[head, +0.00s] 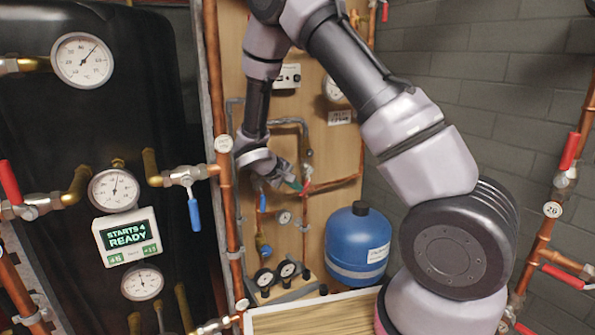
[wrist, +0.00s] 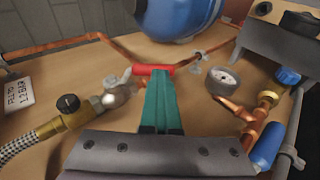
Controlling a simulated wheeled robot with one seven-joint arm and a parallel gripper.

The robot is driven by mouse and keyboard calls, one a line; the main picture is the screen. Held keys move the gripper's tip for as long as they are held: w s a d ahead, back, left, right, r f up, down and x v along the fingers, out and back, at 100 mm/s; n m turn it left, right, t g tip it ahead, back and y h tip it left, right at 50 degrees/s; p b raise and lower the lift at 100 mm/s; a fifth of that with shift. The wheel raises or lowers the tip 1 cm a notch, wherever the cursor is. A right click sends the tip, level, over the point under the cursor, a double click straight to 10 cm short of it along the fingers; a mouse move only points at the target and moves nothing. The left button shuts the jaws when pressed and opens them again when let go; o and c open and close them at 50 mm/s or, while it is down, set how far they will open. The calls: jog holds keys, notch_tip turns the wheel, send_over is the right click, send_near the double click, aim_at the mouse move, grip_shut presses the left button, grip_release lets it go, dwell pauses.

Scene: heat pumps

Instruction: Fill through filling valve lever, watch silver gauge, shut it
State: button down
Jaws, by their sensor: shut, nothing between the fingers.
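My gripper (wrist: 162,82) is shut and empty, its green fingers pressed together. In the wrist view its tips overlap a red valve lever (wrist: 142,70); I cannot tell whether they touch. The lever lies crosswise on a metal valve (wrist: 120,92), joined to a brass fitting with a black cap (wrist: 68,103) and a braided hose. This looks like the filling valve. A small silver-rimmed gauge (wrist: 224,80) is right of the fingers, its face too oblique to read. In the head view my gripper (head: 293,185) is at the wooden board, above a small gauge (head: 284,217).
A blue vessel (head: 357,247) stands right of the gripper. A blue lever (wrist: 267,147) and copper pipes lie close by on the right in the wrist view. Left are a black tank (head: 150,90), a display reading "STARTS 4 READY" (head: 128,238) and several dial gauges.

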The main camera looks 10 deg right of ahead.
aim_at(302, 195)
jog(key=shift+w+d+f+h, duration=0.15)
jog(key=shift+d+f+h, duration=0.25)
jog(key=shift+f, duration=0.25)
jog(key=shift+w+d+f+h, duration=0.1)
jog(key=shift+d+f+h, duration=0.25)
jog(key=shift+f, duration=0.25)
jog(key=shift+d, duration=0.1)
notch_tip(302, 195, up, 9)
jog(key=shift+r, duration=0.45)
